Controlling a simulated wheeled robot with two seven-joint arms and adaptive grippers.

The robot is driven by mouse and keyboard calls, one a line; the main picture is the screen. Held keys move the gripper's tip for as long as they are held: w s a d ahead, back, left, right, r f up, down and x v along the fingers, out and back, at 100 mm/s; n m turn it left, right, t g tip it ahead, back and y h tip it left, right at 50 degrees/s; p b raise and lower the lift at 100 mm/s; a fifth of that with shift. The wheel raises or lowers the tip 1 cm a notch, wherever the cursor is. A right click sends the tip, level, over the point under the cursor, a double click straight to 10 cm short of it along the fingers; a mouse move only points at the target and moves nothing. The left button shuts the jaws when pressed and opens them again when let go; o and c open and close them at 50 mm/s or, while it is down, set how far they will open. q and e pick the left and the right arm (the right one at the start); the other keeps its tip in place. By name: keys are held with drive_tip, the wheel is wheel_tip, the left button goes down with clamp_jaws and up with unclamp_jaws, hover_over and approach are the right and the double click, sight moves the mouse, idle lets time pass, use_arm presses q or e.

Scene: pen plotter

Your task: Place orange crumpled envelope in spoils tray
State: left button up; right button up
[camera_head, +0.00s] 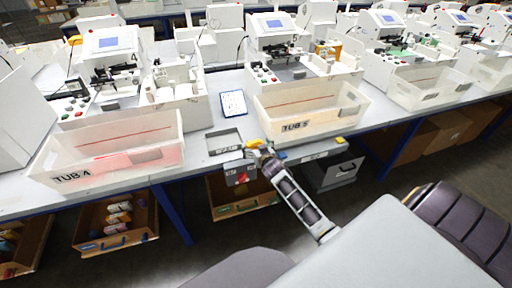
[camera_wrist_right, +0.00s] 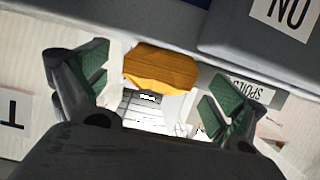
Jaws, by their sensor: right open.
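The orange crumpled envelope (camera_wrist_right: 160,68) shows in the wrist view between and beyond the fingertips of my right gripper (camera_wrist_right: 150,95). The gripper is open, with its green-padded fingers spread and a gap on both sides of the envelope. In the head view the right gripper (camera_head: 264,153) is at the table's front edge, and a small orange patch (camera_head: 253,144) shows at its tip. The shallow grey tray (camera_head: 224,138) lies just left of it. A label partly reading SPOILS (camera_wrist_right: 248,89) shows in the wrist view, right of the envelope. My left gripper is not in view.
White tub TUB 5 (camera_head: 308,122) stands right of the gripper and TUB 4 (camera_head: 110,160) farther left. A tablet (camera_head: 233,103) lies behind the grey tray. A grey box with a red mark (camera_head: 240,177) hangs below the table edge. A yellow item (camera_head: 340,140) lies at the edge.

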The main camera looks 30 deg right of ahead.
drive_tip(key=shift+r, duration=0.15)
drive_tip(key=shift+s+a, duration=0.1)
drive_tip(key=shift+s, duration=0.25)
drive_tip(key=shift+s+a+r, duration=0.15)
drive_tip(key=shift+s+r, duration=0.05)
drive_tip(key=shift+s, duration=0.35)
drive_tip(key=shift+v, duration=1.5)
approach(256, 146)
drive_tip(key=shift+s, duration=0.7)
use_arm(q)
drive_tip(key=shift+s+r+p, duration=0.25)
drive_tip(key=shift+p, duration=0.05)
use_arm(e)
drive_tip(key=shift+s+a+r, duration=0.3)
drive_tip(key=shift+r, duration=0.2)
